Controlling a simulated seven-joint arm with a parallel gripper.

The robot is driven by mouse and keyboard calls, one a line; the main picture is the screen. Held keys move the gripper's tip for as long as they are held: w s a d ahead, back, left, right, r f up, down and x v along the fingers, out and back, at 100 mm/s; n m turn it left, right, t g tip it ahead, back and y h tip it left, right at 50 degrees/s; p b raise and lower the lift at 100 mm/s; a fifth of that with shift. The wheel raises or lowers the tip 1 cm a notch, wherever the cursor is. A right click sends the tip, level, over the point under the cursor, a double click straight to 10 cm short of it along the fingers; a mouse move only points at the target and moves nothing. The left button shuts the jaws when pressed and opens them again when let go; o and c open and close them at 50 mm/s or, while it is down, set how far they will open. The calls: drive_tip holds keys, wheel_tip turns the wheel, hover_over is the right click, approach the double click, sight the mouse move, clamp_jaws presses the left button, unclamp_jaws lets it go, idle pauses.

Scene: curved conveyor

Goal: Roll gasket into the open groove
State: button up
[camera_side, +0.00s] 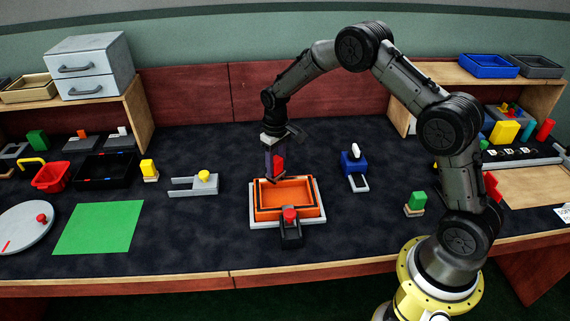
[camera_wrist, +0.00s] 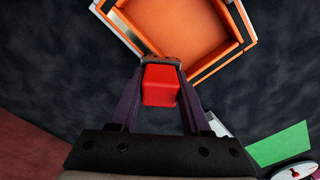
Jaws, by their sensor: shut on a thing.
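An orange square tray (camera_side: 262,214) with a raised rim sits on a pale base (camera_side: 318,219) in the middle of the table. Dark strips (camera_wrist: 124,28) run along parts of its rim in the wrist view; I cannot tell which are gasket and which are open groove.
A dark block with a red knob (camera_side: 290,215) stands at the tray's front edge. A grey slotted piece with a yellow knob (camera_side: 204,177) lies left, and a blue piece with a white knob (camera_side: 355,158) right. A green mat (camera_side: 98,228) lies farther left. Dark tabletop between them is clear.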

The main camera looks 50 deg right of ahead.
drive_tip(key=shift+w+a, duration=1.7)
drive_tip(key=shift+s+d, duration=5.15)
wheel_tip(320, 180, up, 8)
drive_tip(key=shift+a, duration=0.1)
